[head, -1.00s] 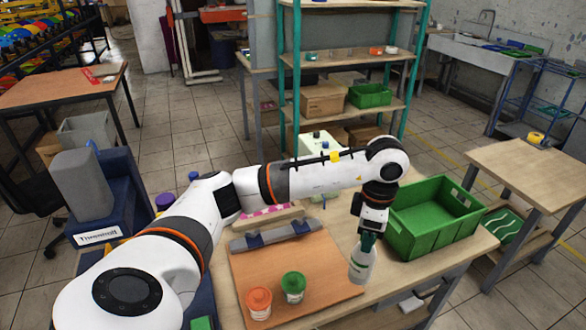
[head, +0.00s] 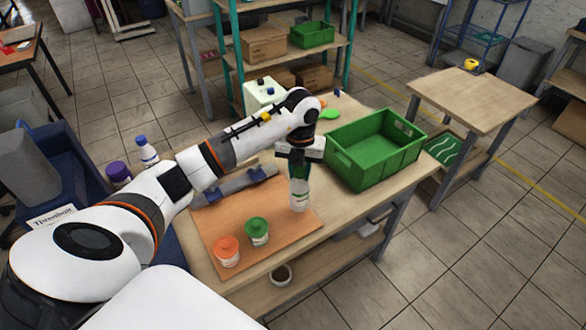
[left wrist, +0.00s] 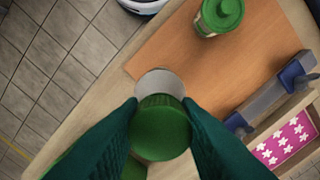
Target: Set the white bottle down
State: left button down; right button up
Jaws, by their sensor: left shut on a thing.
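The white bottle (head: 300,195) with a green cap (left wrist: 160,135) is upright at the right end of the orange-brown board (head: 225,210). My left gripper (head: 300,170) points down and is shut on the bottle at its green cap. In the left wrist view the dark green fingers (left wrist: 160,112) press the cap from both sides, and part of the pale body shows past it. I cannot tell whether the base touches the board. My right gripper is not in view.
An orange-lidded jar (head: 226,252) and a green-lidded jar (head: 257,232) stand on the board, left of the bottle. A grey rack (head: 235,185) lies behind. A green crate (head: 375,150) stands to the right. Bare table lies between board and crate.

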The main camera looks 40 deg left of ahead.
aim_at(300, 180)
pick_arm(q)
notch_tip(300, 180, down, 4)
jog(key=shift+r+p, duration=0.2)
jog(key=shift+p, duration=0.3)
jog(key=shift+f, duration=0.35)
jog(key=c, duration=1.1)
grip_release()
jog(key=shift+r, duration=0.5)
notch_tip(300, 180, up, 10)
jog(key=b, duration=0.3)
jog(key=shift+r, duration=0.65)
